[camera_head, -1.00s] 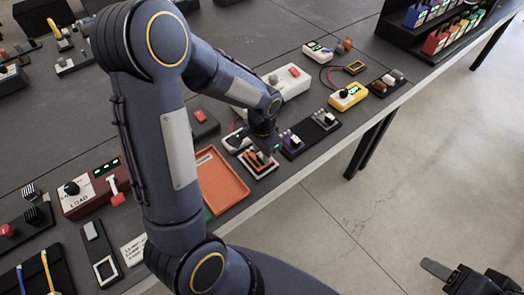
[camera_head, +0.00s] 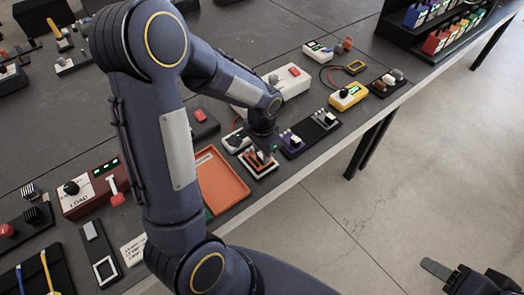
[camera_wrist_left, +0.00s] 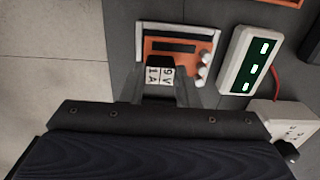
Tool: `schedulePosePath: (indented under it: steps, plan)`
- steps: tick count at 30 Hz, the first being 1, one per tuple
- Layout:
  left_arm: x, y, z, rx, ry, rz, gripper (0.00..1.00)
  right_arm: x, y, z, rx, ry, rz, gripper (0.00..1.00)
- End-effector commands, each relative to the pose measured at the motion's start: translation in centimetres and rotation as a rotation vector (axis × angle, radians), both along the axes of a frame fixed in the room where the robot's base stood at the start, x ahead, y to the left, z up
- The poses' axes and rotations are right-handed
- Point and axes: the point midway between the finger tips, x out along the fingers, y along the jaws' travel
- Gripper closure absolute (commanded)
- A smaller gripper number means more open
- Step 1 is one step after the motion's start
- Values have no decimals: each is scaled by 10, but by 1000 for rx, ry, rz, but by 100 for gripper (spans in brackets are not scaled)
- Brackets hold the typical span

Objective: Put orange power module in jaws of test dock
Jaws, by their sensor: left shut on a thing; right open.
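The orange power module (camera_wrist_left: 172,47) shows in the left wrist view as an orange body with a dark slot, pale round posts and a black block with a "9V 1A" label. It lies within a white-edged frame, seemingly the test dock (camera_wrist_left: 178,27); in the head view the dock (camera_head: 262,169) is near the table's front edge. My left gripper (camera_wrist_left: 158,88) is shut on the labelled black block; in the head view the gripper (camera_head: 262,147) is above the dock and partly hides the module. How fully the module is seated I cannot tell. My right gripper (camera_head: 440,270) is open and empty, off the table.
A white unit with green lights (camera_wrist_left: 248,60) stands beside the dock. An orange tray (camera_head: 222,181) lies left of the dock, a purple module (camera_head: 291,141) right of it. A red load box (camera_head: 88,192) is farther left. The floor at right is clear.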

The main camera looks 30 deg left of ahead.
Motion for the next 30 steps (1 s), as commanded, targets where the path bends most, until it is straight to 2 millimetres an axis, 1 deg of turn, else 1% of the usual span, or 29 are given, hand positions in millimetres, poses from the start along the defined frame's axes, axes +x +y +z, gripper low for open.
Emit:
schedulePosePath:
  steps: [17,30]
  plan:
    - [0,0,-1,0,0,0,94,0,0,-2,0,0,0,46]
    - [0,0,-12,0,0,0,94,0,0,-11,0,0,0,46]
